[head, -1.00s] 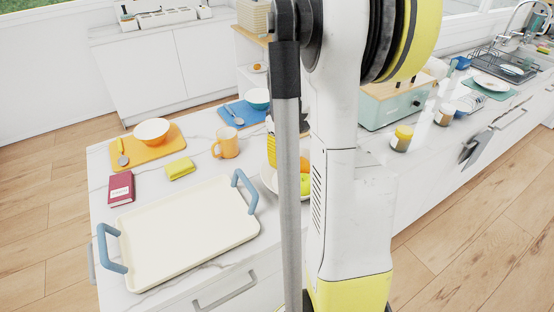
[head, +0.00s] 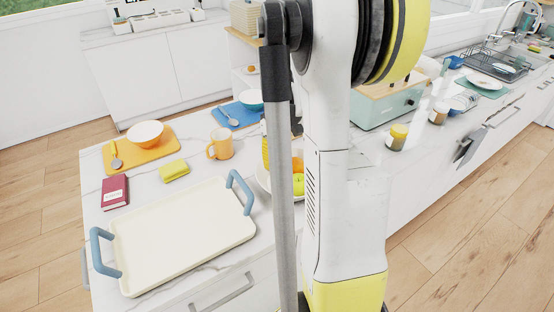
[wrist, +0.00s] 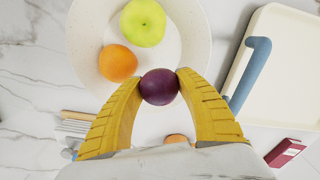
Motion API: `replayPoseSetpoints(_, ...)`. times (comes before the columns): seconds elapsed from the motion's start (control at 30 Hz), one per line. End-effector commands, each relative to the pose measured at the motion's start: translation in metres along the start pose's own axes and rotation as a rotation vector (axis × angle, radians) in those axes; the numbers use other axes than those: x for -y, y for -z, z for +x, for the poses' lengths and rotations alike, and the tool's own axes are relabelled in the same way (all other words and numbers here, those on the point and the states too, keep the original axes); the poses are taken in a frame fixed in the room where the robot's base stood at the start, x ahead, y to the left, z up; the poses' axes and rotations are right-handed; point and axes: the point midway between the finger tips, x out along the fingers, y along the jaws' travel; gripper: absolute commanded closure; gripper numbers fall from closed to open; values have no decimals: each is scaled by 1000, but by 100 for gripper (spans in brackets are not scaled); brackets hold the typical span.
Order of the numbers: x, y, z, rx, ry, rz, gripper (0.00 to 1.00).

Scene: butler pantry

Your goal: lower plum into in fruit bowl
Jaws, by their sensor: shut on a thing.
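In the wrist view, my gripper (wrist: 159,87) is shut on a dark purple plum (wrist: 159,87), held between its two yellow fingertips. The plum shows over the near part of the white fruit bowl (wrist: 84,35); its height above the bowl is hard to tell. A green apple (wrist: 142,22) and an orange (wrist: 117,63) lie in the bowl, beyond and to the left of the plum. In the head view, my arm hides most of the bowl (head: 263,180); a yellow-green fruit (head: 298,184) shows in it. My gripper is mostly hidden there.
A cream tray (head: 185,235) with blue handles stands left of the bowl. An orange mug (head: 220,144), a yellow sponge (head: 174,170) and a red book (head: 115,191) are close by. Cutlery (wrist: 75,126) lies near my left finger in the wrist view.

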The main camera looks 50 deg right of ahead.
Motion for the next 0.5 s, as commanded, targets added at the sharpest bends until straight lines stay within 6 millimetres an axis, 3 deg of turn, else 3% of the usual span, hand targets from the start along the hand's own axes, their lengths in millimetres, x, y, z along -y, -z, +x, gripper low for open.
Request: replayPoseSetpoints(0.5, 0, 0, 29, 0, 0, 0, 89)
